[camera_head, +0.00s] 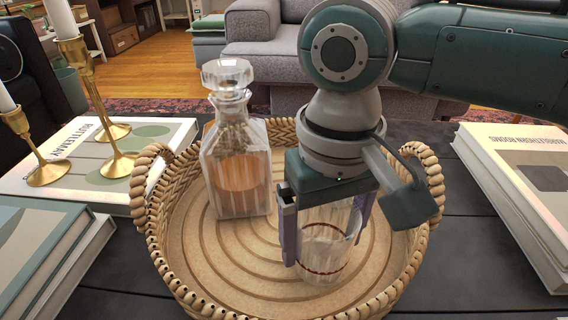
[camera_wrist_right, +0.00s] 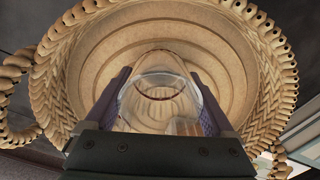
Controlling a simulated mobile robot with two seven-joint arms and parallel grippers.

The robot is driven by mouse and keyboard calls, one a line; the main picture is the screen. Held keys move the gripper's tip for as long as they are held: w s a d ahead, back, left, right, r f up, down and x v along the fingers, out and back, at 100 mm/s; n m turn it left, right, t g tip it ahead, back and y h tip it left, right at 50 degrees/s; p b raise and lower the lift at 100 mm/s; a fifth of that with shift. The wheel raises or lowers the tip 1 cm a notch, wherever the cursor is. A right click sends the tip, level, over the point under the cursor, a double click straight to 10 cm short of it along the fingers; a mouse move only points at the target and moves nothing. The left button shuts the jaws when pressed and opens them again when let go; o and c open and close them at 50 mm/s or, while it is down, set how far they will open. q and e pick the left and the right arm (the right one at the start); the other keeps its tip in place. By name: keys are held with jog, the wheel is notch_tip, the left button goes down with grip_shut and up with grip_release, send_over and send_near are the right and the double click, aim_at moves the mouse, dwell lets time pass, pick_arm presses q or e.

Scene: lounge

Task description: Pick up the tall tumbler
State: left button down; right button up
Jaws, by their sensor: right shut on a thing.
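The tall tumbler (camera_head: 326,245) is clear glass with a thin red line near its base. It is upright over the floor of the round woven tray (camera_head: 212,278); I cannot tell whether its base touches the tray. My right gripper (camera_head: 325,232) points down from above with one finger on each side of the tumbler, shut on it. In the right wrist view the tumbler (camera_wrist_right: 160,95) sits between the two purple-grey fingers, with the tray (camera_wrist_right: 65,85) around it. The gripper body hides the tumbler's rim in the head view. My left gripper is not in view.
A glass decanter (camera_head: 236,165) with a stopper stands in the tray, just left of my right gripper. Brass candlesticks (camera_head: 118,160) and books (camera_head: 60,160) are at left. Another book (camera_head: 520,180) lies at right. A grey sofa (camera_head: 262,62) stands behind the dark table.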

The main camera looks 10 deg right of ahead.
jog(key=c, duration=0.8)
